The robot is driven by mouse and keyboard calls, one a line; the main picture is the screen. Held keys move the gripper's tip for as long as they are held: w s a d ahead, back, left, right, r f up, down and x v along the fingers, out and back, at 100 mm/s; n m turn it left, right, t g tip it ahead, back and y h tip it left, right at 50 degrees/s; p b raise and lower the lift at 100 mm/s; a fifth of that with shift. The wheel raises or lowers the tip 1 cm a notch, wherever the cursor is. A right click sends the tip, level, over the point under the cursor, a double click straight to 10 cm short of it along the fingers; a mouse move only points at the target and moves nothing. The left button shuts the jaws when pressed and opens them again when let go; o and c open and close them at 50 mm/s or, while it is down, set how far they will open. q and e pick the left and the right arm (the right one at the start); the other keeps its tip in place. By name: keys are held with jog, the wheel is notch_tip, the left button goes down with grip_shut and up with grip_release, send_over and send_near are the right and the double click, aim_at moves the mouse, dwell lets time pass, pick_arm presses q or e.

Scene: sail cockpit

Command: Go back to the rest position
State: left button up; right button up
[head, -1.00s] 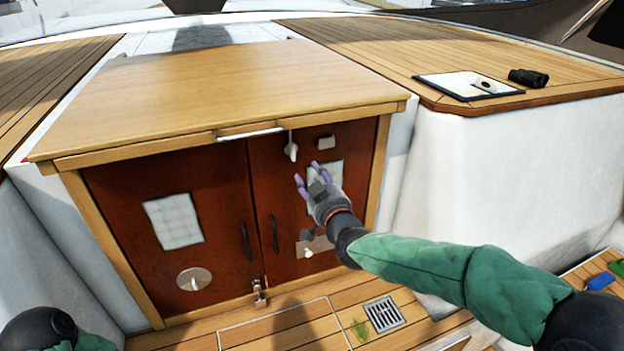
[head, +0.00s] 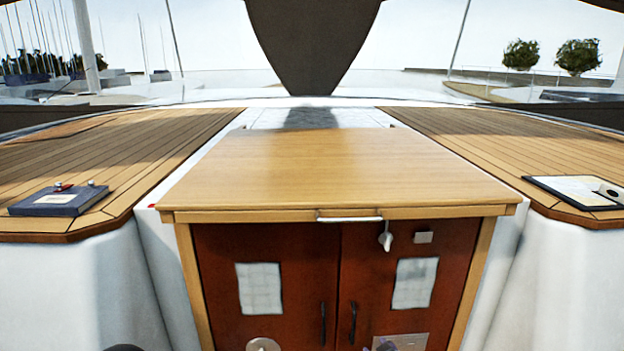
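In the head view, only the tips of my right gripper (head: 386,346) show at the bottom edge, in front of the right door (head: 385,285) of the cabinet. Whether it is open or shut cannot be seen. My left gripper is out of view; a dark rounded piece of my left arm shows at the bottom edge, left of the middle.
The cabinet has a wooden top (head: 340,170), a metal handle (head: 349,217) at its front edge and a red left door (head: 265,285). A dark blue book (head: 60,201) lies on the left deck, a clipboard (head: 575,190) on the right deck. Both doors are shut.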

jog(key=s+a+f+g, duration=0.2)
jog(key=s+f+g, duration=0.1)
jog(key=s+f, duration=0.6)
jog(key=s+a+f+m+g+y, duration=0.1)
jog(key=s+a+f+g, duration=0.2)
jog(key=s+f, duration=0.7)
jog(key=s+a+f+m+g+y, duration=0.1)
jog(key=s+f+g, duration=0.4)
jog(key=s+f, duration=0.5)
jog(key=shift+a+f, duration=0.7)
jog(key=shift+a, duration=0.1)
